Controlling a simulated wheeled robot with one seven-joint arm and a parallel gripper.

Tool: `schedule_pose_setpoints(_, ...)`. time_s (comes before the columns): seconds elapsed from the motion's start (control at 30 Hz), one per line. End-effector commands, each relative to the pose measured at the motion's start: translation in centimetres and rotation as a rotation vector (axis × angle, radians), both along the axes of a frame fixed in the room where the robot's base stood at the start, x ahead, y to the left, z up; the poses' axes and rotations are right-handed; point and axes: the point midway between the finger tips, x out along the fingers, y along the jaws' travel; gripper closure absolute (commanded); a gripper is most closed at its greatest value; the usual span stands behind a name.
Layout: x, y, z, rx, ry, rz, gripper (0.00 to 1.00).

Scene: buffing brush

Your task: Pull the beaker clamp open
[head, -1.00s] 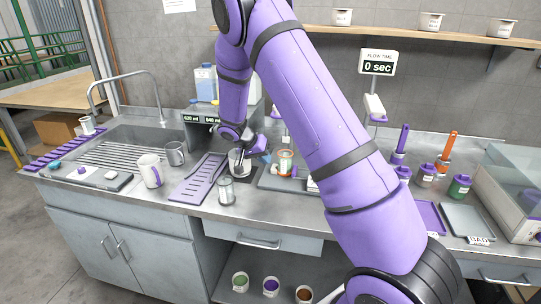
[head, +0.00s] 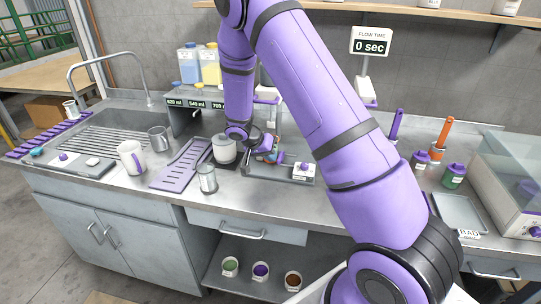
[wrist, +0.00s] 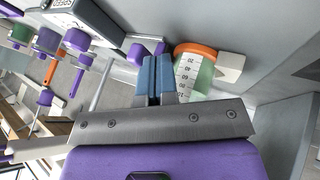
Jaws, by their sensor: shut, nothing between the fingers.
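My gripper (wrist: 153,78) shows in the wrist view with its two blue fingers together and nothing between them. Right beside the fingertips is a beaker (wrist: 188,75) with a printed scale and green contents. An orange band (wrist: 196,49), which looks like the clamp, runs around the beaker, with a white block (wrist: 230,68) at its side. I cannot tell whether the band is open or shut, or whether the fingers touch it. In the head view my arm reaches down to the beaker (head: 267,146), and the wrist hides part of it.
A slotted purple tray (head: 182,165) and a white mug (head: 131,157) are farther left. A white device (head: 304,172) stands right of the beaker. The front counter strip is clear.

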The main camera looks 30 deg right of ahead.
Motion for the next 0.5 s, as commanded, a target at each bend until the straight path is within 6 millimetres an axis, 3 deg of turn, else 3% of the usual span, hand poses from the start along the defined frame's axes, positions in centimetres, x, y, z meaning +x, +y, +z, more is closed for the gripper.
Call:
schedule_pose_setpoints(0.2,-0.4,-0.4,0.0,-0.001,0.001,-0.001,1.0)
schedule_pose_setpoints(0.5,-3.3,-3.2,0.0,-0.001,0.0,0.001,1.0)
